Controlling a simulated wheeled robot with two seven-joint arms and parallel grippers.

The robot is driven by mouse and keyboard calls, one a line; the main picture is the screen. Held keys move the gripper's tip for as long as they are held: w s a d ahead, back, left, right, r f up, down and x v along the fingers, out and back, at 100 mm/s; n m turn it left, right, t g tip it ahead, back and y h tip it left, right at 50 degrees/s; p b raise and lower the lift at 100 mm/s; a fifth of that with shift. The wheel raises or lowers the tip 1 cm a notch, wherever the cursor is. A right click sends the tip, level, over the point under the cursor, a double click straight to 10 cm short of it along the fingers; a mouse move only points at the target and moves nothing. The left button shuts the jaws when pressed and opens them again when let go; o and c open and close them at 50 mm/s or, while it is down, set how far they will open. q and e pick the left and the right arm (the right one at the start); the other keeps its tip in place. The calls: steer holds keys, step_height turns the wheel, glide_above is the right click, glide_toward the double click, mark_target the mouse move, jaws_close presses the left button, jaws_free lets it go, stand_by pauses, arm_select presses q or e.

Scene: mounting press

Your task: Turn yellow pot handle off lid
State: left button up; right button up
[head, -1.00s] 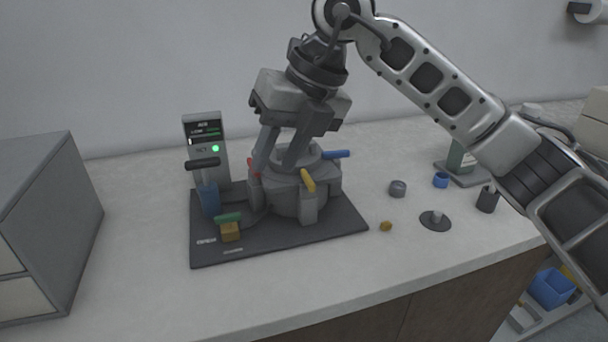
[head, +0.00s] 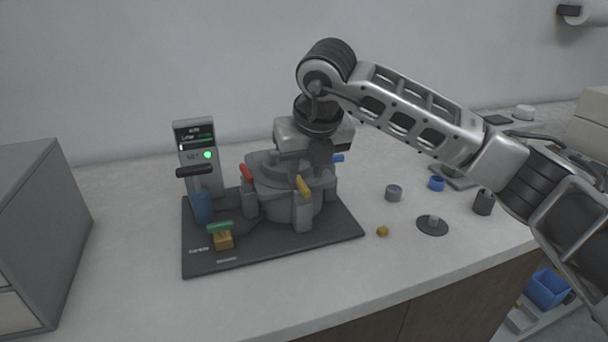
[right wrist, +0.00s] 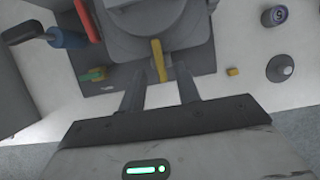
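The grey mounting press pot (head: 287,206) stands on a dark base plate (head: 270,250) with its round lid on top. The yellow handle (head: 303,186) sits on a clamp post at the pot's front, leaning over the lid's edge; it also shows in the right wrist view (right wrist: 158,60). A red handle (head: 246,172) and a blue handle (head: 338,158) sit at other sides of the rim. My right gripper (right wrist: 159,72) is open, its fingers to either side of the yellow handle with gaps visible. In the head view, its body hides part of the lid. My left gripper is not in view.
A control post (head: 198,158) with a green light and black lever stands left of the pot. A green-handled brass valve (head: 222,232) is at the front left. A grey cabinet (head: 40,235) stands left. Several small parts, including a grey disc (head: 432,225), lie right.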

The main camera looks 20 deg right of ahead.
mark_target(302, 186)
steer(key=shift+x, duration=1.05)
steer(key=shift+w+f, duration=0.15)
steer(key=shift+f, duration=0.2)
jaws_close()
